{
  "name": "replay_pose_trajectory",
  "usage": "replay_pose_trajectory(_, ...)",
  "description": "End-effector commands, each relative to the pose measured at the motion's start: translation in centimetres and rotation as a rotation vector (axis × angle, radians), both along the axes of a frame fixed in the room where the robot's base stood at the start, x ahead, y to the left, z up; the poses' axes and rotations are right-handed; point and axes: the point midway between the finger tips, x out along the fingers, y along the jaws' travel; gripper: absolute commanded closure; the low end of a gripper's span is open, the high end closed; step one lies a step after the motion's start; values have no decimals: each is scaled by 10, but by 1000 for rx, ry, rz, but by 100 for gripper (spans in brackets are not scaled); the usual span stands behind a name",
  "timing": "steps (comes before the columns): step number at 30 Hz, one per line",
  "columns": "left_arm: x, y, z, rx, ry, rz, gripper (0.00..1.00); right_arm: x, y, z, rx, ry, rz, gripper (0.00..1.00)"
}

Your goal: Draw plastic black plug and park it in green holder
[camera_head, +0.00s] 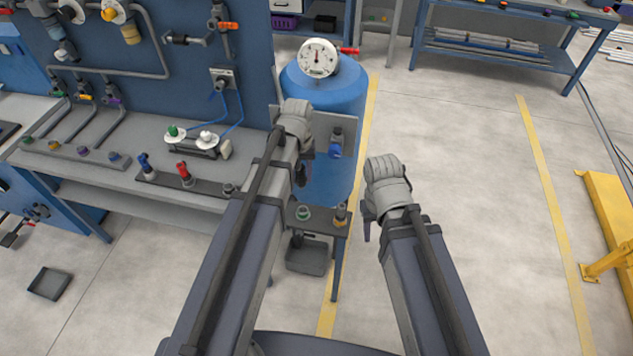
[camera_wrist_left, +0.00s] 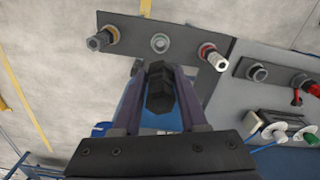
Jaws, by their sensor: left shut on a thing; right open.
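The black plug (camera_wrist_left: 160,90), a dark piece with a hexagonal body, is held between the fingers of my left gripper (camera_wrist_left: 160,75). In the head view my left gripper (camera_head: 302,172) hangs above the small shelf, and the plug there is hard to make out. The green holder (camera_head: 303,213) is a green-ringed socket on the shelf and looks empty. In the left wrist view it is the middle, grey-green socket (camera_wrist_left: 160,43), ahead of the plug and apart from it. My right gripper (camera_head: 367,222) is open and empty, right of the shelf over the floor.
The shelf (camera_wrist_left: 130,25) also carries a yellow-ringed holder (camera_wrist_left: 103,38) and a red-ringed holder (camera_wrist_left: 210,52), both filled with metal fittings. A blue tank (camera_head: 325,95) with a gauge stands behind. A grey bin (camera_head: 306,258) sits below. The bench (camera_head: 120,165) is at left.

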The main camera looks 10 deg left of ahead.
Motion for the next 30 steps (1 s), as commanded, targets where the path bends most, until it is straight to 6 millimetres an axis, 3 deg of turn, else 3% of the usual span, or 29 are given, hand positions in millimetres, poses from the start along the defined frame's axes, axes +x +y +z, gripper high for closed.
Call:
replay_pose_trajectory(6, 0, 0, -22, 0, 0, 0, 100, 0, 0, -22, 0, 0, 0, 50)
replay_pose_trajectory(17, 0, 0, -28, 0, 0, 0, 100, 0, 0, -28, 0, 0, -1, 50)
replay_pose_trajectory(30, 0, 0, -78, 0, 0, 0, 100, 0, 0, -78, 0, 0, -1, 50)
